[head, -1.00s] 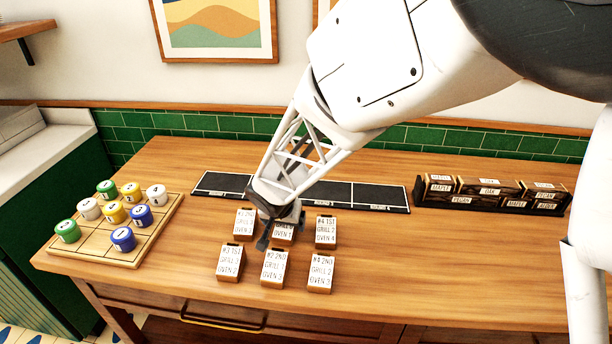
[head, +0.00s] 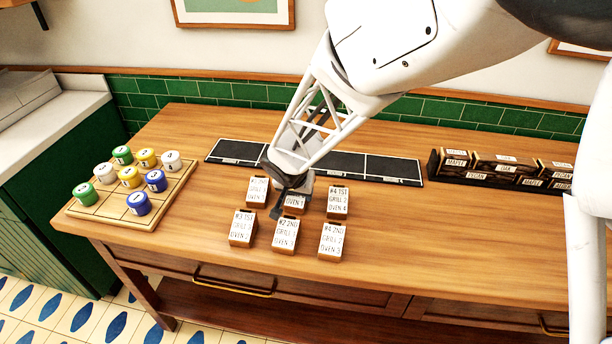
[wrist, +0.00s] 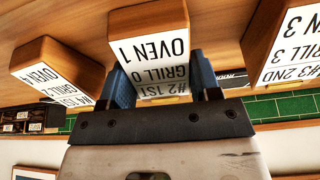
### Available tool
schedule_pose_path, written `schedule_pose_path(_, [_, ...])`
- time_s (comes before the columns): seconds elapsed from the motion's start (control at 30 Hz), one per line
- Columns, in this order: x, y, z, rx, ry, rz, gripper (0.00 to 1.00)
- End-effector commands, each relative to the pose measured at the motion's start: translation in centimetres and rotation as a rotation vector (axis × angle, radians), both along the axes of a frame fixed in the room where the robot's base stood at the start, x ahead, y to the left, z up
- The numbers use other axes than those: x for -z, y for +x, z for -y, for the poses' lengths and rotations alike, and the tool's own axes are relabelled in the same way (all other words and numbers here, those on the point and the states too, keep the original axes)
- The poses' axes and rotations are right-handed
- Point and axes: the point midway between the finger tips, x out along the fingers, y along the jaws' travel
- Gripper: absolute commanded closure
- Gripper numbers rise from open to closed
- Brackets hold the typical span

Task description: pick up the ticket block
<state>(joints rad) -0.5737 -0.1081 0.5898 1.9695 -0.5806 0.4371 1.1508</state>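Several ticket blocks, wooden with white labels, stand in two rows on the table. My gripper (head: 291,190) is down at the middle block of the back row (head: 293,205). In the wrist view this ticket block (wrist: 150,50) reads "#2 1ST GRILL 0 OVEN 1". My two dark blue fingers (wrist: 160,82) stand on either side of it. I cannot tell whether they press on it. The block appears level with its neighbours, on the table. My gripper hides its upper part in the head view.
Close neighbours are the "#4 1ST" block (head: 338,203), the block at left (head: 257,191) and the front row (head: 285,236). A black strip (head: 390,167) lies behind. A wooden board (head: 100,212) with coloured jars is at left, a black rack (head: 437,170) at right.

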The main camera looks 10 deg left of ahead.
Motion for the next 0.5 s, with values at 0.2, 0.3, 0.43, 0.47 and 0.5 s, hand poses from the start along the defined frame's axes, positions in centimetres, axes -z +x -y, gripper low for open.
schedule_pose_path(0.2, [-0.01, 0.01, -0.01, 0.0, 0.0, 0.0, 0.69])
schedule_pose_path(0.3, [-0.03, 0.01, -0.01, 0.0, 0.0, 0.0, 0.69])
schedule_pose_path(0.43, [-0.26, 0.02, -0.01, 0.0, 0.0, 0.001, 0.69])
schedule_pose_path(0.47, [-0.38, 0.03, -0.01, 0.0, 0.0, 0.001, 0.69])
schedule_pose_path(0.5, [-0.6, 0.03, -0.01, 0.001, 0.0, 0.001, 0.69])
